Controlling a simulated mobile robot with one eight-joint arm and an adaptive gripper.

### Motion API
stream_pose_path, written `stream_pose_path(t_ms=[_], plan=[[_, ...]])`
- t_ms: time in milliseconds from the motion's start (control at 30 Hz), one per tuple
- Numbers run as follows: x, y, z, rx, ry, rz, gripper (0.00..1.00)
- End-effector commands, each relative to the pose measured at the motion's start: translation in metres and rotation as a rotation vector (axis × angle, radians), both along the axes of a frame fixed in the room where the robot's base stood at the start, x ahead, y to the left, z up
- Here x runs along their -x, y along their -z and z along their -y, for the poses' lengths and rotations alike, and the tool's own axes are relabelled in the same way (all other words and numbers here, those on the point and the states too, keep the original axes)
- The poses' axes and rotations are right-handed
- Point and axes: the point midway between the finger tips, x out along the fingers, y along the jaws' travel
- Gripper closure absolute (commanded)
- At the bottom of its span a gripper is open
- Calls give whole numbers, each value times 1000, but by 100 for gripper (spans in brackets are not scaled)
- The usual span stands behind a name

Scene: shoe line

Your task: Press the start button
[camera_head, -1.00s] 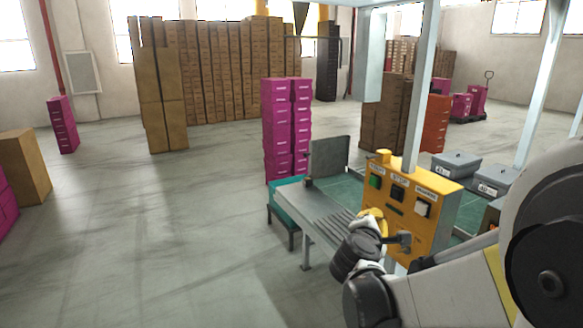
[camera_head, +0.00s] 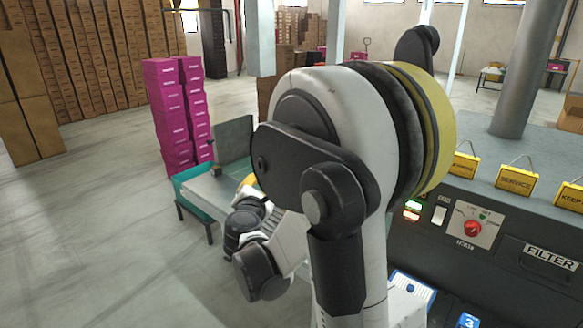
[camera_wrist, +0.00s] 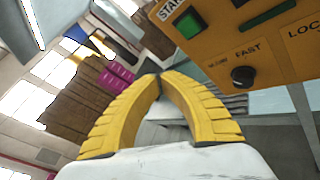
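The green start button (camera_wrist: 190,25) shows at the top of the wrist view, under a "START" label on the yellow control box (camera_wrist: 228,52). In the head view my arm hides the button and the control box.
A light conveyor table (camera_head: 205,192) stands behind my arm, with magenta boxes (camera_head: 178,115) beyond it. At right is a dark machine with a red knob (camera_head: 473,228), a "FILTER" label (camera_head: 550,257) and yellow signs (camera_head: 517,180). The floor at left is clear.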

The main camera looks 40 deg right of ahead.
Motion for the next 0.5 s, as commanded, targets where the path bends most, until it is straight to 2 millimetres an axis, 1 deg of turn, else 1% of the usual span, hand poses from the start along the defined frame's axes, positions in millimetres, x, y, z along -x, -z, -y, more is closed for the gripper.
stream_pose_path(t_ms=[167,500], plan=[[-1,0,16,-2,3,1,100],[-4,0,63,-1,2,0,100]])
